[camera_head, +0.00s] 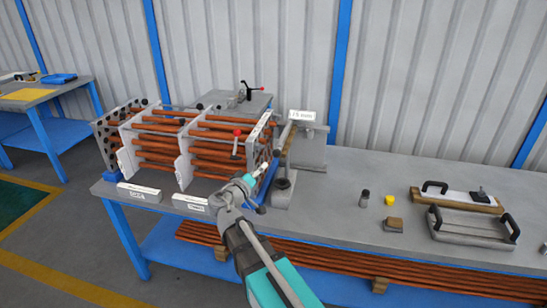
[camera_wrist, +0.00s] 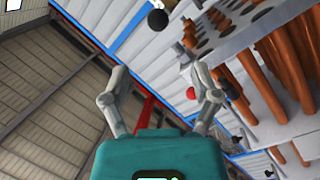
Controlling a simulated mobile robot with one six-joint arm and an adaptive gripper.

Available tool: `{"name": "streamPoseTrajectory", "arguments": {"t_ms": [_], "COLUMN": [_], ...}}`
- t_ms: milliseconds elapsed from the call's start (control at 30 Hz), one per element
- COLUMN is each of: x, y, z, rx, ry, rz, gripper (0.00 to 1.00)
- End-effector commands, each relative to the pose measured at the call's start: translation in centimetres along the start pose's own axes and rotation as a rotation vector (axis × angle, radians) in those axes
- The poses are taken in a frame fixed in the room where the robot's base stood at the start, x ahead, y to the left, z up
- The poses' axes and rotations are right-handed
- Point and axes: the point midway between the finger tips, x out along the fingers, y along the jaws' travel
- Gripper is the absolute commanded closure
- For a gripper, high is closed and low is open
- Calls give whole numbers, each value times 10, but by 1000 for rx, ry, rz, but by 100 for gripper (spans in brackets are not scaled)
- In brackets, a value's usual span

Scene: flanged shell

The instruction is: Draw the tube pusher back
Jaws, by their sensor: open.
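A rack of copper tubes (camera_head: 205,135) runs through white upright plates on the bench. The tubes also show at the right of the wrist view (camera_wrist: 285,60). I cannot tell for sure which part is the tube pusher. A lever with a red ball (camera_head: 237,133) stands at the front of the rack. A red ball also shows beside the right finger in the wrist view (camera_wrist: 191,93). My gripper (camera_head: 264,167) is at the right end of the rack, near the end plate. In the wrist view its fingers (camera_wrist: 161,73) are spread, with no object held between them.
A grey block on a stand (camera_head: 305,150) is just right of my gripper. A black ball knob (camera_wrist: 158,19) is beyond the fingers. The bench between is clear.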

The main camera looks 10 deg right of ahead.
Motion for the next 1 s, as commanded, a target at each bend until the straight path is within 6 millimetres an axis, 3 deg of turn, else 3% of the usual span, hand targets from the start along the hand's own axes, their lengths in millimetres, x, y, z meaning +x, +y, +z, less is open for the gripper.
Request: {"name": "streamPoseTrajectory", "arguments": {"t_ms": [600, 800, 1000], "x": [-4, -8, -10], "y": [-24, -28, -28], "z": [-26, -30, -30], "rx": [799, 964, 1012], "ry": [-115, -113, -111], "rz": [255, 322, 343], "gripper": [22, 22, 22]}}
